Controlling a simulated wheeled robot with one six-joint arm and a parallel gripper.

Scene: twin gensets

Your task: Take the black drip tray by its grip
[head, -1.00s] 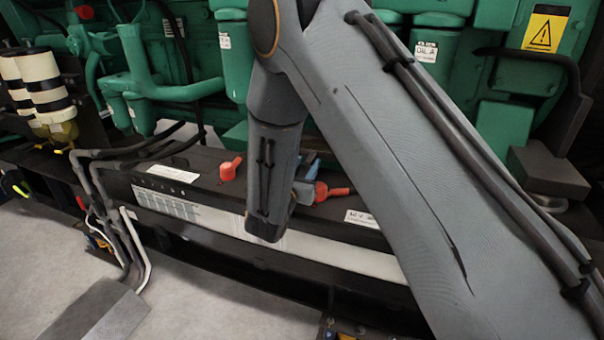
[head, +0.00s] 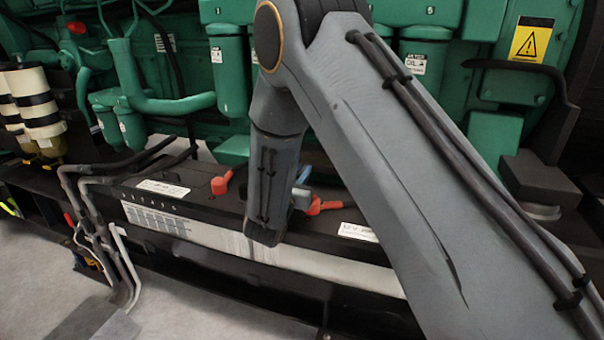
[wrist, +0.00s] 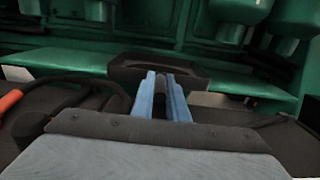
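The black drip tray (wrist: 140,74) shows in the wrist view, upper middle, as a shallow dark tray in front of green machinery. My gripper (wrist: 161,76) points at its near side with two light blue fingers. The fingers are a little apart, and something dark lies between them, perhaps the tray's grip. I cannot tell whether they touch it. In the head view my gripper (head: 302,184) shows only as a bit of blue behind my wrist link, and I cannot make out the tray there.
Red-orange terminal caps (head: 221,183) stand on a long black battery box (head: 140,190) before the green engine (head: 330,110). Dark cables (wrist: 75,95) lie left of the fingers in the wrist view. Grey pipes (head: 95,215) run down at left; grey floor (head: 190,305) is open in front.

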